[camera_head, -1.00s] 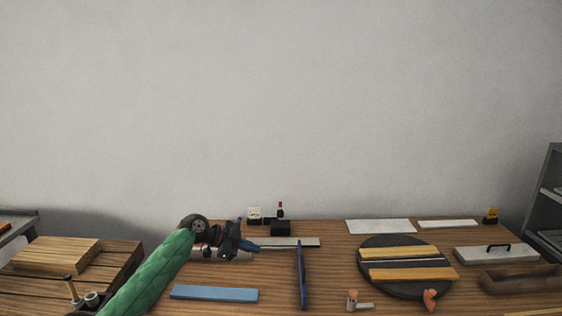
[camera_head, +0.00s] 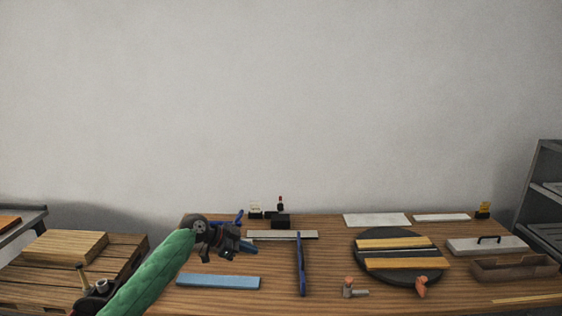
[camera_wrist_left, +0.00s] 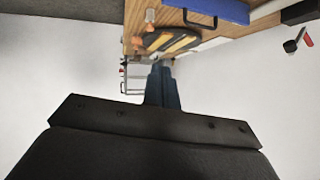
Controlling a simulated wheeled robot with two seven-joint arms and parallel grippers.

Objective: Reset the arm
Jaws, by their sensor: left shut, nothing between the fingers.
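My left arm, in a green sleeve, comes in from the lower left in the head view. Its gripper (camera_head: 248,247) is over the back left of the wooden table (camera_head: 330,285), beside the left end of a pale strip. In the left wrist view the blue fingers (camera_wrist_left: 162,88) are together with nothing between them. My right gripper is not in view.
A round dark turntable (camera_head: 398,279) carries several strips. Wooden boards (camera_head: 64,248) lie at the left. A tray (camera_head: 515,269) sits at the right.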

